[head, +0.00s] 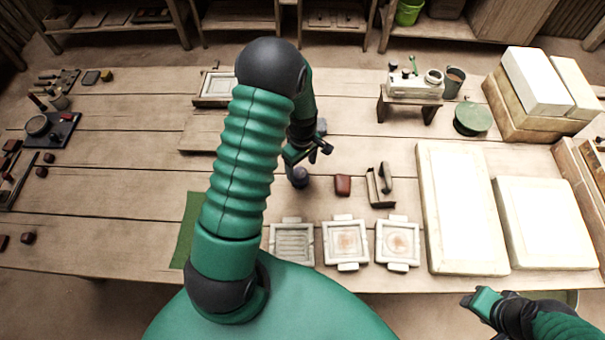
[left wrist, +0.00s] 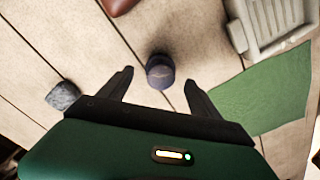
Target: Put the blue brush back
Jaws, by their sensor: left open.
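A dark blue, round-topped thing (head: 299,177) stands on the table below my left gripper (head: 308,156). I cannot tell for sure that it is the blue brush. In the left wrist view the blue thing (left wrist: 160,71) shows between the tips of my left gripper (left wrist: 158,78), which is open and empty. A white stand (head: 414,90) at the back right holds a green-handled brush (head: 413,64) and small pots. My right gripper (head: 482,301) is at the lower right, past the table's front edge; its jaws are not clear.
A grey-blue lump (left wrist: 62,95) lies left of the gripper. Several framed tiles (head: 346,243) line the front edge beside a green mat (head: 187,228). Large white slabs (head: 462,215) fill the right.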

